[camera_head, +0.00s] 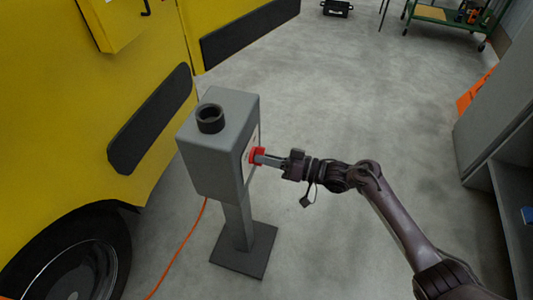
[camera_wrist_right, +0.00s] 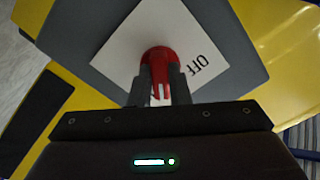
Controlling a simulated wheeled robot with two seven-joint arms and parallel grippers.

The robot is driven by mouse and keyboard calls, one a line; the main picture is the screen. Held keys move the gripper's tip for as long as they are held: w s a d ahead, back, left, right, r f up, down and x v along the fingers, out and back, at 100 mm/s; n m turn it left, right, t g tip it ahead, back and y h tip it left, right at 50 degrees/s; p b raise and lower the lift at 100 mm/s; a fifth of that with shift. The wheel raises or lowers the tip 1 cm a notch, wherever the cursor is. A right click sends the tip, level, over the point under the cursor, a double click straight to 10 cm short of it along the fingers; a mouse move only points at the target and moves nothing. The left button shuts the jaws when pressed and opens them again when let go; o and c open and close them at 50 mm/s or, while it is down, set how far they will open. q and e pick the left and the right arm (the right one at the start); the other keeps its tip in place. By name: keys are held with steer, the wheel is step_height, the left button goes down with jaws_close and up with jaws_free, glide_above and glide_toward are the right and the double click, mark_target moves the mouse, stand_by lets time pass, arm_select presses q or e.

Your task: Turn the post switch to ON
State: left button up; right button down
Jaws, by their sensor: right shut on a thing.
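The post switch is a grey box (camera_head: 214,150) on a grey post with a square foot plate, standing upright on the floor. A red knob (camera_head: 256,154) sits on the box's right-hand face. My right gripper (camera_head: 262,157) is at the knob, shut on it. In the right wrist view the red knob (camera_wrist_right: 158,62) is between the two fingers, in front of a white label plate (camera_wrist_right: 198,40). My left gripper is not in view.
A yellow vehicle (camera_head: 60,110) with black bumper pads and a wheel stands close on the left. An orange cable (camera_head: 178,250) runs along the floor by the post. A grey cabinet (camera_head: 490,130) is at the right.

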steer(key=shift+m+p, duration=0.3)
steer(key=shift+m, duration=0.2)
steer(key=c, duration=1.4)
jaws_free()
steer(key=shift+o, duration=0.2)
steer(key=v, duration=0.8)
steer(key=shift+b, duration=0.3)
